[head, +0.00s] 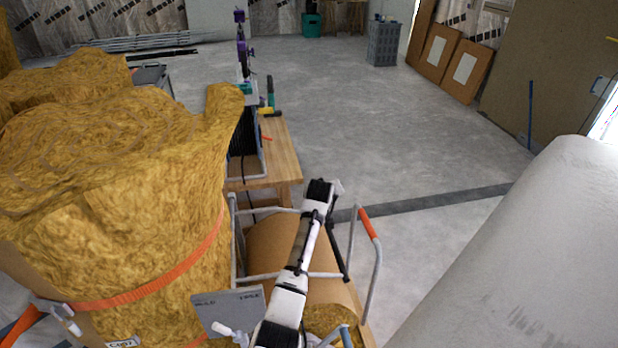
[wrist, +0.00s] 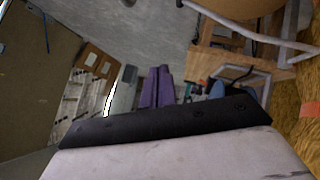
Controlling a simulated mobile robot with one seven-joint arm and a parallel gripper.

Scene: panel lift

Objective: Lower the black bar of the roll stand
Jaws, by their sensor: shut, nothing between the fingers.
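The roll stand (head: 376,285) is a grey tube frame around a brown paper roll (head: 268,245), with an orange grip on its right hoop. The dark bar (head: 338,252) on it runs slanting beside my arm, partly hidden by the arm. In the wrist view my gripper (wrist: 156,72) shows as two purple fingers side by side, shut and empty. In the head view the fingers cannot be made out; my arm's black end is above the stand's far side. Part of the stand's tube (wrist: 255,40) shows in the wrist view, apart from the fingers. I cannot make out the bar there.
A large yellow insulation roll (head: 120,190) with an orange strap stands close on the left. A wooden bench (head: 282,150) with tools is just beyond the stand. A grey crate (head: 383,42) and leaning boards (head: 450,65) are farther back.

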